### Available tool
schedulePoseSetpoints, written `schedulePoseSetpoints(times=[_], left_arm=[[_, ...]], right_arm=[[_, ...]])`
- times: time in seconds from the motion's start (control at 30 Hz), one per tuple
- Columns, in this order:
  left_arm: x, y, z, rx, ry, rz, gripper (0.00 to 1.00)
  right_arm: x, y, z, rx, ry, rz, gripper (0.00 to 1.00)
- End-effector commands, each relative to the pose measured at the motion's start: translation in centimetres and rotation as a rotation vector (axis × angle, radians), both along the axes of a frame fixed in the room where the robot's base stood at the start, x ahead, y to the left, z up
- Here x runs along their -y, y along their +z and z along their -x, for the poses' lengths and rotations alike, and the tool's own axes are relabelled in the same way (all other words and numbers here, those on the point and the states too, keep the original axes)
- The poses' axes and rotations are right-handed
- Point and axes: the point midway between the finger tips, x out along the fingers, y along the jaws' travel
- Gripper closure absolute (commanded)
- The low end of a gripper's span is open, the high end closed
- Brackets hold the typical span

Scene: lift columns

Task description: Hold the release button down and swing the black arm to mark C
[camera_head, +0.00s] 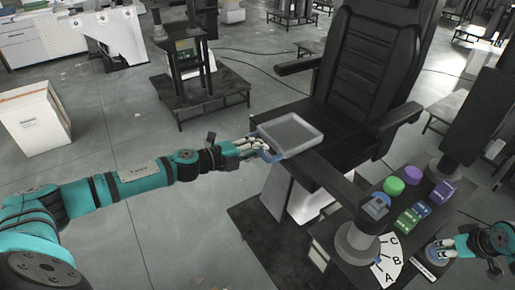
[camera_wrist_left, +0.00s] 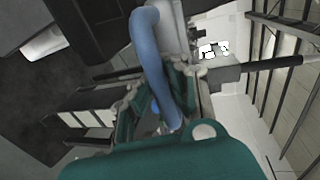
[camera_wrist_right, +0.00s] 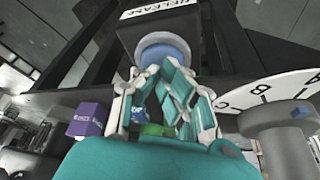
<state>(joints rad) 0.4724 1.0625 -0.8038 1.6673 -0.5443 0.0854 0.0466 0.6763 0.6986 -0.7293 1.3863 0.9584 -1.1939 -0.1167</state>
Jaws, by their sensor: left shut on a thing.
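The black arm (camera_head: 333,187) runs from a grey column (camera_head: 357,240) up and left to the chair, with a grey tray (camera_head: 291,133) at its far end. My left gripper (camera_head: 262,150) is shut on the blue handle (camera_head: 271,157) at the tray; the curved handle (camera_wrist_left: 150,55) fills the left wrist view. The white dial (camera_head: 386,264) carries marks A, B and C (camera_head: 394,241). My right gripper (camera_wrist_right: 160,72) has its fingertips together at the blue release button (camera_wrist_right: 165,48) on a black box labelled RELEASE. Whether the button is pressed in is unclear.
A black chair (camera_head: 366,80) stands behind the tray. Green and purple blocks and knobs (camera_head: 411,175) lie on the dark side table between the column and a black post (camera_head: 480,115). A white box (camera_head: 35,120) stands far left; the floor between is open.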

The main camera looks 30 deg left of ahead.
Motion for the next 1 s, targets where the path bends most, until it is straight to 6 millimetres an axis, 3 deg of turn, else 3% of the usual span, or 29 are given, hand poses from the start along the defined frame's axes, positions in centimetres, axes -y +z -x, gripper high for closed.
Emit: schedulePoseSetpoints(times=[0.57,0.77,1.0], left_arm=[[-0.2,-0.2,0.9,0.0,0.025,0.0,1.0],[-0.5,-0.4,3.7,-0.003,0.1,0.001,1.0],[-0.3,-0.5,9.3,-0.009,0.254,0.002,1.0]], right_arm=[[0.1,-0.1,0.1,-0.002,0.0,0.002,1.0],[0.1,-0.1,0.1,-0.002,0.0,0.002,1.0],[0.1,-0.1,0.1,-0.002,0.0,0.002,1.0]])
